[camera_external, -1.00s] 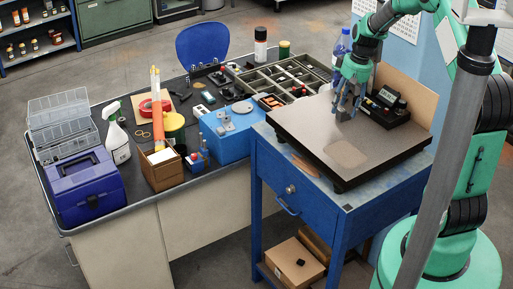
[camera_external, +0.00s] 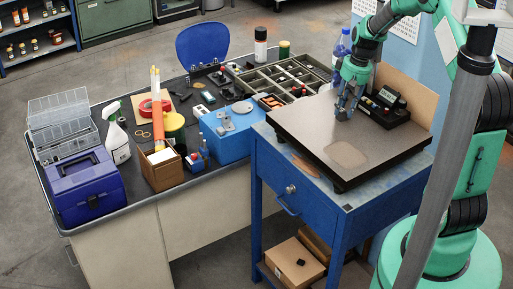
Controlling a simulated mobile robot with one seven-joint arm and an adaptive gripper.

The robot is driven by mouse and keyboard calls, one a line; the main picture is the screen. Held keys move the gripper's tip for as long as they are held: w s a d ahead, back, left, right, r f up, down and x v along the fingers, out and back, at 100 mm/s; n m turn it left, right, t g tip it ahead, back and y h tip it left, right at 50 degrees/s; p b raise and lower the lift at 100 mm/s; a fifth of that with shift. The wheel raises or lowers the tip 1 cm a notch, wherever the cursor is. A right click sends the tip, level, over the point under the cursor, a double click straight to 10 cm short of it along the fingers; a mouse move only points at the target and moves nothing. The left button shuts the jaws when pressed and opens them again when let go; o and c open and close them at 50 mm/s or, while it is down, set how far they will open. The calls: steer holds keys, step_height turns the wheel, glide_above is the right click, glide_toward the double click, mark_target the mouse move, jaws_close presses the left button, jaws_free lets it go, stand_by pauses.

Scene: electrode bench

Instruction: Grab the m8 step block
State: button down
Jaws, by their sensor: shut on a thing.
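My gripper (camera_external: 343,110) points down low over the back part of the dark-rimmed flat plate (camera_external: 300,130) on the blue cabinet. Its fingers are drawn together on something small, most likely the m8 step block, which the fingers hide at this size. I cannot tell whether the held thing touches the plate.
A tan upright board (camera_external: 408,92) and a blue bottle (camera_external: 342,45) stand behind the plate. The plate's front, with a lighter patch (camera_external: 345,154), is clear. Left is a crowded bench with a blue box (camera_external: 226,135) and a divided tray (camera_external: 262,84).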

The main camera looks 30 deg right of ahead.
mark_target(342, 110)
steer(key=shift+r, duration=0.15)
steer(key=shift+r, duration=0.85)
steer(key=shift+s+r, duration=0.25)
steer(key=shift+r, duration=0.6)
steer(key=s+a, duration=0.2)
steer(key=s, duration=0.5)
steer(key=s+a+r+b, duration=0.1)
steer(key=s+a, duration=0.2)
steer(key=s, duration=0.4)
steer(key=shift+s+r, duration=0.2)
steer(key=shift+s, duration=0.15)
